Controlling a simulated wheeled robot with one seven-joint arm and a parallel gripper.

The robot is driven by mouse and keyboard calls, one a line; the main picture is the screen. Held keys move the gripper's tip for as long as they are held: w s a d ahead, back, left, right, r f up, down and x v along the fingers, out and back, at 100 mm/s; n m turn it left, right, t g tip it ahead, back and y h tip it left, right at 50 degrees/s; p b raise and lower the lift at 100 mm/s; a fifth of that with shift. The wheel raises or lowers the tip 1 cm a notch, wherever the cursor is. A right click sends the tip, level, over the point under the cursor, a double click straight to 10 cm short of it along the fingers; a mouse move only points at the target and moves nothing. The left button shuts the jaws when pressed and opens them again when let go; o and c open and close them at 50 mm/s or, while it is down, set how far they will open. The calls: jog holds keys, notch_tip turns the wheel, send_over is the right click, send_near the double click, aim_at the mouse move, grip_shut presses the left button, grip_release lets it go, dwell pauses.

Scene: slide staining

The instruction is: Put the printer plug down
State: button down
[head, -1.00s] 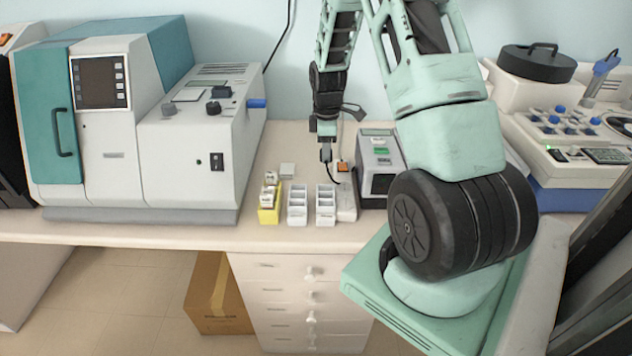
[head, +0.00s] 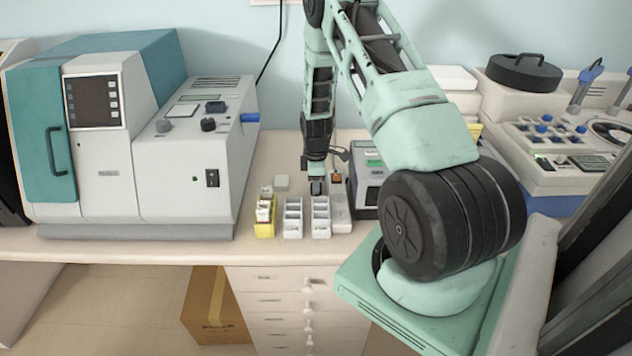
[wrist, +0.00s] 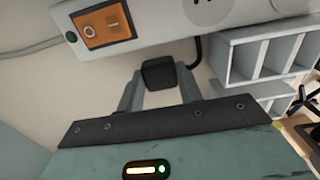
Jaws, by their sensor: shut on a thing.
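My gripper (head: 317,187) is low over the bench, behind the white slide trays and left of the power strip's orange switch. In the wrist view my gripper (wrist: 160,88) is shut on the black printer plug (wrist: 158,73), held between the fingertips. A black cord (wrist: 196,50) shows beside the plug, close to the power strip (wrist: 180,30). The strip also shows in the head view (head: 341,215). The plug is apart from the sockets. I cannot tell whether it touches the bench.
White compartment trays (head: 293,217) and a yellow tray (head: 265,229) stand at the bench front. The grey and black printer (head: 367,180) is to the right. A large white and teal machine (head: 120,150) stands left. Bench between machine and trays is mostly clear.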

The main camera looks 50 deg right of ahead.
jog(key=shift+f+b, duration=0.5)
jog(key=shift+f, duration=0.1)
jog(key=c, duration=0.9)
grip_release()
jog(key=shift+c, duration=0.2)
